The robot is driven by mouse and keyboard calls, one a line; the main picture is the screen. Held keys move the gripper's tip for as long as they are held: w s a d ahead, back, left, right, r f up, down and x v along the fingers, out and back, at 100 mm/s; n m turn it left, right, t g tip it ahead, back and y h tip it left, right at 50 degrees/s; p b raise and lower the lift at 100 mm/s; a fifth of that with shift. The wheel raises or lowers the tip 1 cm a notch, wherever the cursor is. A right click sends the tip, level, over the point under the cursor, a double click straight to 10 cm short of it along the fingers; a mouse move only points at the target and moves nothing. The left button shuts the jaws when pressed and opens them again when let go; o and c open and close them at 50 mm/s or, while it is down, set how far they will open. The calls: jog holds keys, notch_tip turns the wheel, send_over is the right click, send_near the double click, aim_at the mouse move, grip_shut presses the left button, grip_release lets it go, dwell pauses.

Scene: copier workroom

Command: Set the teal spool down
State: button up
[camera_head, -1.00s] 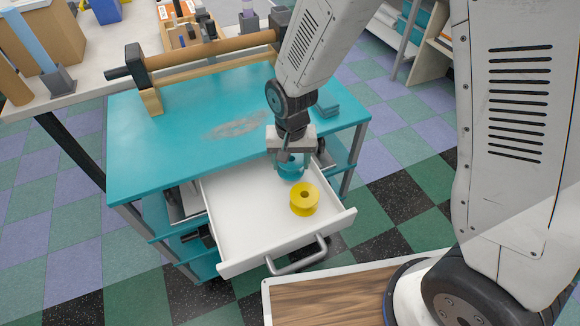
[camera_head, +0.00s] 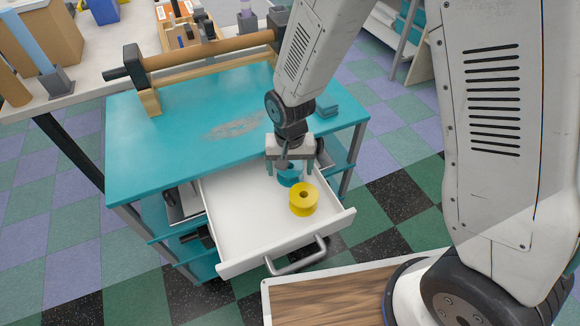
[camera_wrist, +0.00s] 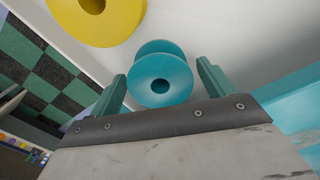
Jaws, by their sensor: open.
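The teal spool (camera_head: 290,176) stands upright in the open white drawer (camera_head: 250,226), near its back right. In the wrist view the teal spool (camera_wrist: 160,80) sits between the two green fingers, with a gap on each side. My gripper (camera_head: 289,168) is open, pointing down over the spool. It also shows in the wrist view (camera_wrist: 162,85). In the head view the gripper hides part of the spool's upper side.
A yellow spool (camera_head: 303,199) stands in the drawer just in front of the teal one. The drawer's left part is bare. The teal cart top (camera_head: 180,140) overhangs behind, with a teal block (camera_head: 327,108) at its right. A handle (camera_head: 297,258) juts from the drawer front.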

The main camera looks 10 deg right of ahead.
notch_tip(320, 180, up, 12)
dwell(0.4)
jog(key=s+d+r, duration=0.6)
jog(key=d+r, duration=0.5)
jog(key=s+d+r, duration=0.3)
jog(key=s+d, duration=0.1)
jog(key=s, duration=0.3)
jog(key=s+d+r+n+t, duration=0.1)
jog(key=s+d+r, duration=0.2)
jog(key=s, duration=0.4)
jog(key=shift+d+r, duration=0.3)
jog(key=shift+d, duration=0.4)
